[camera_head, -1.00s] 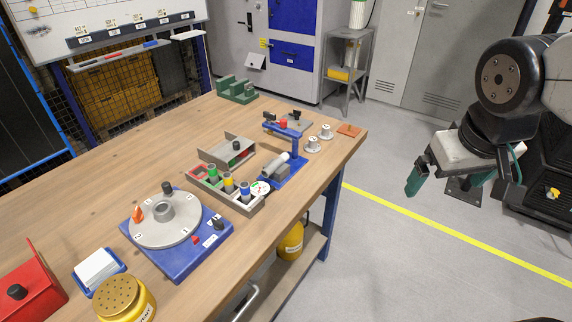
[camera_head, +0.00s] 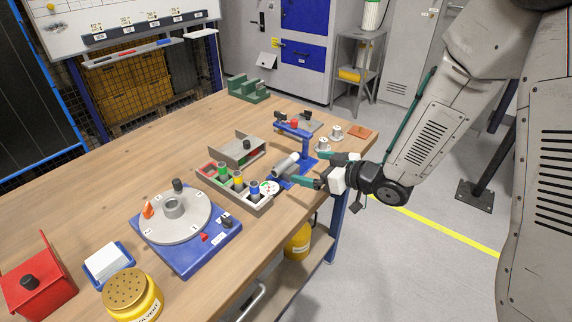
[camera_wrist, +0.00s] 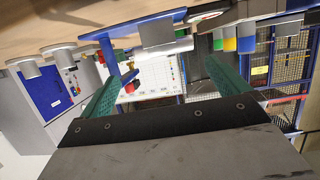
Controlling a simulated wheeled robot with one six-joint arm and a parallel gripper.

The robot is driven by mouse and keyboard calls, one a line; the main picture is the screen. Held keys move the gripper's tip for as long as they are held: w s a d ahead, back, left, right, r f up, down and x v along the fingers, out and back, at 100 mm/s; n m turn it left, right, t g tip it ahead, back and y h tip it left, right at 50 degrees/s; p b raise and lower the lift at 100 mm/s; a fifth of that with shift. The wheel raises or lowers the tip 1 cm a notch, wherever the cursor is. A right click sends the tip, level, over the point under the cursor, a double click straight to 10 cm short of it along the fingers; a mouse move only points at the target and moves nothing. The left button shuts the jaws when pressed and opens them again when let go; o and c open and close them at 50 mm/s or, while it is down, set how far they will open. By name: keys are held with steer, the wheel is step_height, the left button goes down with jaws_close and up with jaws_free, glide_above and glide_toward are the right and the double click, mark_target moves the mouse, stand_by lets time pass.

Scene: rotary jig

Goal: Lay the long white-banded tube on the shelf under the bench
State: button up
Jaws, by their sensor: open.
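A pale grey and white cylinder (camera_head: 285,164) lies across a blue stand near the bench's right edge. It looks like the long tube, but its white band is not clear. In the wrist view, a grey cylinder (camera_wrist: 157,34) shows upside down beyond the fingers. My gripper (camera_head: 310,168) is open and empty at bench-top height, with its green fingers pointing left toward the blue stand. The fingers also show spread apart in the wrist view (camera_wrist: 161,73). The shelf under the bench (camera_head: 284,283) is partly visible below the right edge; the bench top hides the rest.
A grey tray (camera_head: 256,207) with green, yellow and blue banded tubes stands left of the blue stand. Two white spools (camera_head: 323,145) sit beyond my gripper. A yellow container (camera_head: 298,241) stands on the lower shelf. The floor right of the bench is open.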

mark_target(288, 163)
steer(key=shift+a+f, duration=0.15)
steer(key=shift+a, duration=0.2)
steer(key=x, duration=0.7)
steer(key=shift+w+a, duration=0.1)
steer(key=shift+a, duration=0.05)
steer(key=c, duration=0.8)
steer(key=shift+c, duration=0.2)
